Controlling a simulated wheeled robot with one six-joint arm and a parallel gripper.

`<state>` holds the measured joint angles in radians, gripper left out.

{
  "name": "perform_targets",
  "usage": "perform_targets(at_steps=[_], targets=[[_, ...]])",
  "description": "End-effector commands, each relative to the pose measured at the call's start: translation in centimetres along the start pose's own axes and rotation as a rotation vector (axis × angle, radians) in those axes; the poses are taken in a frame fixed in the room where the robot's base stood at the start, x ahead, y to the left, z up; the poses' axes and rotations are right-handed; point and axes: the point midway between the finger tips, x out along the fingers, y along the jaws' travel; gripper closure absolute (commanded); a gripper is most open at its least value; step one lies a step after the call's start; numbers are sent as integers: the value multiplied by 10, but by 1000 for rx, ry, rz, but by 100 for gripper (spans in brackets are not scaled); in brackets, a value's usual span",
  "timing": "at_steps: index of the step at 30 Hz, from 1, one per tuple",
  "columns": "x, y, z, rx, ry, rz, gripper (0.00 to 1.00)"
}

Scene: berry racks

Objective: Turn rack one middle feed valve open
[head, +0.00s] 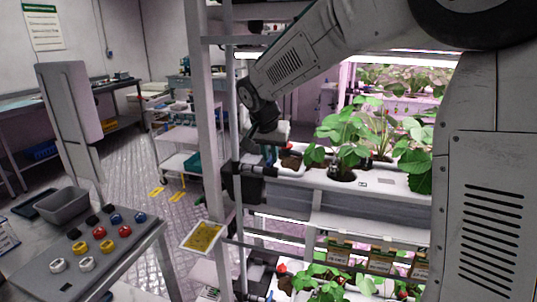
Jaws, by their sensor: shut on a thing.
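My arm reaches from the upper right to the near end post of the berry rack (214,130). My gripper (265,143) is at the near end of the middle tier, small and dark, pointing down and to the left. It is shut on what seems to be the middle feed valve, just above the dark pipe fittings (258,171) there. The valve's handle is mostly hidden by the gripper, and its angle cannot be told. The middle white grow channel (385,182) with strawberry plants (345,135) runs right from this spot.
A grey bench (110,262) with several coloured knobs and a grey bin (63,205) stands at left. A yellow card (203,237) is by the rack's post. A lower tier with plants (325,280) lies below. The aisle floor (150,140) behind is partly clear.

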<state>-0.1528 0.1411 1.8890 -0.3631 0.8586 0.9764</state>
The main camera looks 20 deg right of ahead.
Motion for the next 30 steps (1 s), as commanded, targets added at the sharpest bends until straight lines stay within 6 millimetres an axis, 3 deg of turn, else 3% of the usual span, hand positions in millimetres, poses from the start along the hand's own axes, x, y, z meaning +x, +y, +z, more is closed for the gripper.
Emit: perform_targets(at_steps=[11, 30], targets=[[0, 2, -1, -154, 1, -71, 100], [1, 8, -5, -699, 4, -297, 100]])
